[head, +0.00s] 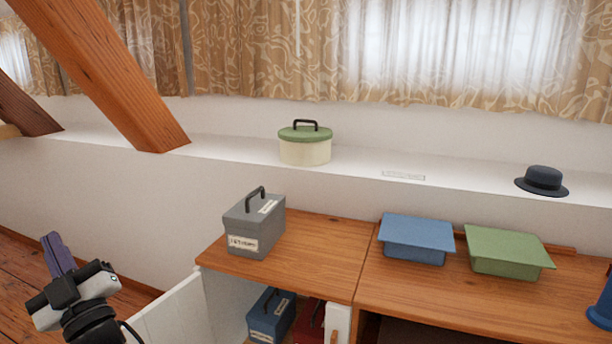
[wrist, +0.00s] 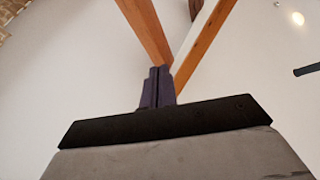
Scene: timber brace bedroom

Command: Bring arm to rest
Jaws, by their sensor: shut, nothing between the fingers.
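My gripper (head: 57,253) is at the lower left of the head view, raised in front of the white wall and left of the wooden cabinet. Its purple fingers point up and are closed together with nothing between them. In the wrist view the shut fingers (wrist: 157,88) show at the middle, pointing toward the wooden beams and the pale ceiling. The gripper touches nothing that I can see.
A grey box (head: 246,230), a blue bin (head: 417,240) and a green bin (head: 505,252) stand on the cabinet top (head: 318,262). An open white door (head: 172,312) is right of my arm. The ledge holds a round pot (head: 305,150) and a hat (head: 542,180). A beam (head: 105,75) slants overhead.

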